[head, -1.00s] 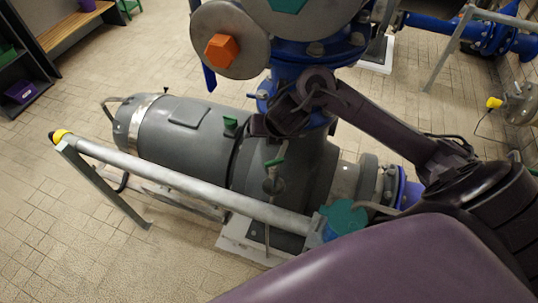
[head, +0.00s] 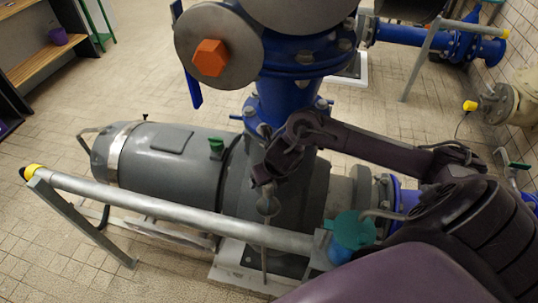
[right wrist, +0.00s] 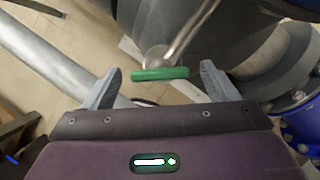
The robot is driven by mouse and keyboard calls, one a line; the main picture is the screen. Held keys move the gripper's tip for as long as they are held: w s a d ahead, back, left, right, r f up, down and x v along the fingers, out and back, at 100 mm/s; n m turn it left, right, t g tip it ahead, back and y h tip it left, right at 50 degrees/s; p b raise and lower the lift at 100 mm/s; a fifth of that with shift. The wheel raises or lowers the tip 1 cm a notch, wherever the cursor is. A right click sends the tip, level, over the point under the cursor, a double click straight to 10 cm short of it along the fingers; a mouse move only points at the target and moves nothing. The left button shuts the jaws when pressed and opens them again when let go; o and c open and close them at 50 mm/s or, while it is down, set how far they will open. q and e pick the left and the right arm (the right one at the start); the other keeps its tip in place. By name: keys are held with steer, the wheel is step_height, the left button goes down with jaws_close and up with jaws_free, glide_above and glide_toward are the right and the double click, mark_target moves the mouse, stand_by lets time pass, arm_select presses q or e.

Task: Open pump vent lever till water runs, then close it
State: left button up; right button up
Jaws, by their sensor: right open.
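The grey pump (head: 165,170) lies on the floor in the head view. Its vent valve (head: 268,205) is on the casing, with a thin pipe running down from it. The green vent lever (right wrist: 160,74) shows in the right wrist view, crosswise between the two fingers with gaps at both ends. In the head view my right gripper (head: 264,181) is just above the valve and hides the lever. My right gripper (right wrist: 160,68) is open and holds nothing. I see no water at the vent. My left gripper is out of view.
A grey rail (head: 180,207) with a yellow end crosses in front of the pump. A teal-topped fitting (head: 350,232) stands at its right end. Blue pipework (head: 290,95) rises behind the valve. The tiled floor at left is open.

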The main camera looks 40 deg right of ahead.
steer(key=shift+c, duration=0.8)
steer(key=c, duration=0.8)
steer(key=shift+r+m+p, duration=0.15)
steer(key=shift+m+p, duration=0.25)
steer(key=shift+p, duration=0.25)
steer(key=shift+c, duration=0.2)
steer(key=m+h+p, duration=0.1)
steer(key=m+p, duration=0.1)
steer(key=p, duration=0.1)
steer(key=m+g+h+p, duration=0.1)
steer(key=m+p, duration=0.2)
steer(key=p, duration=0.1)
steer(key=shift+a+r, duration=0.15)
steer(key=shift+a, duration=0.05)
steer(key=shift+w+m+h+p, duration=0.1)
steer(key=shift+m+h+p, duration=0.3)
steer(key=shift+m+p, duration=0.55)
arm_select(q)
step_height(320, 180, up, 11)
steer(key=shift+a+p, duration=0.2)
steer(key=shift+p, duration=0.25)
arm_select(e)
steer(key=shift+o, duration=0.2)
steer(key=shift+f+m+g, duration=0.25)
steer(key=shift+m+g, duration=0.05)
steer(key=shift+m, duration=0.05)
